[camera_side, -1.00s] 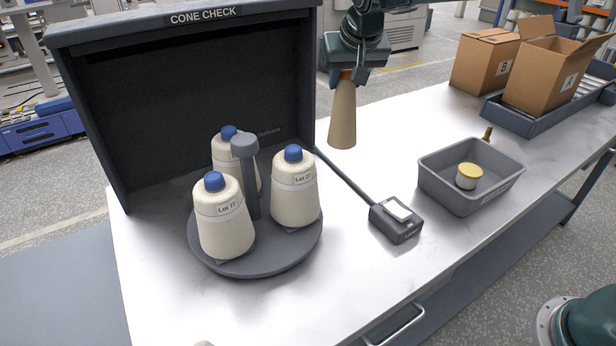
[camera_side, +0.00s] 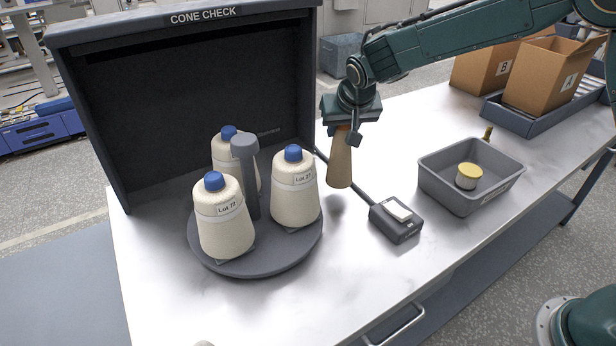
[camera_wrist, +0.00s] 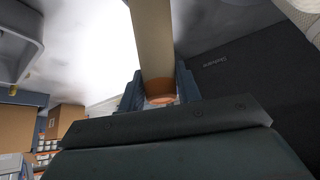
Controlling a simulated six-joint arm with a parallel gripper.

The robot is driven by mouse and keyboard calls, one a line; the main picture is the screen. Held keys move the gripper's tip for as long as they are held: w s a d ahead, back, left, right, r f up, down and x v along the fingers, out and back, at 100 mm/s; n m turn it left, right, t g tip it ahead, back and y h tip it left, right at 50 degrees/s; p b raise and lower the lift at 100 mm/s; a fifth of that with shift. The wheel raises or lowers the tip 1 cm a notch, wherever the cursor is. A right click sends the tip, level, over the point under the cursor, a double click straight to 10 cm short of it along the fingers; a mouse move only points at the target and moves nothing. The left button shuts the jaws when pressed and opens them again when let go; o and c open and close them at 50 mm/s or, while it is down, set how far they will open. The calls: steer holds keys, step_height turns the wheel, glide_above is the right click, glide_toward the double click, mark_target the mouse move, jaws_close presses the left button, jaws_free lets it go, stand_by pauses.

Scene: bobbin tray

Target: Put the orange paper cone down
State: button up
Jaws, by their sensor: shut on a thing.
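The paper cone (camera_side: 340,164) is tan, with an orange band at its narrow top end that shows in the wrist view (camera_wrist: 160,86). My gripper (camera_side: 346,128) is shut on this narrow end. The cone hangs wide end down, nearly upright, and a soft shadow lies on the table under it. Its lower rim looks a little above the tabletop. In the wrist view my gripper (camera_wrist: 160,95) has a finger on each side of the orange band. The far rim of the cone is cut off by the top of that view.
A turntable (camera_side: 262,264) with several blue-topped yarn cones stands left, before the dark check booth (camera_side: 190,110). A small scale-like device (camera_side: 396,222) is right of the cone. A grey bin (camera_side: 455,200) stands further right. Bare tabletop (camera_side: 330,255) lies in front of the cone.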

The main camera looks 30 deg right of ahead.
steer(key=shift+f, duration=1.9)
steer(key=o, duration=1.2)
steer(key=shift+s+r, duration=0.1)
steer(key=shift+r, duration=0.3)
steer(key=v, duration=1.1)
steer(key=shift+s+a+r, duration=0.1)
steer(key=shift+a+r, duration=0.05)
steer(key=shift+r, duration=0.05)
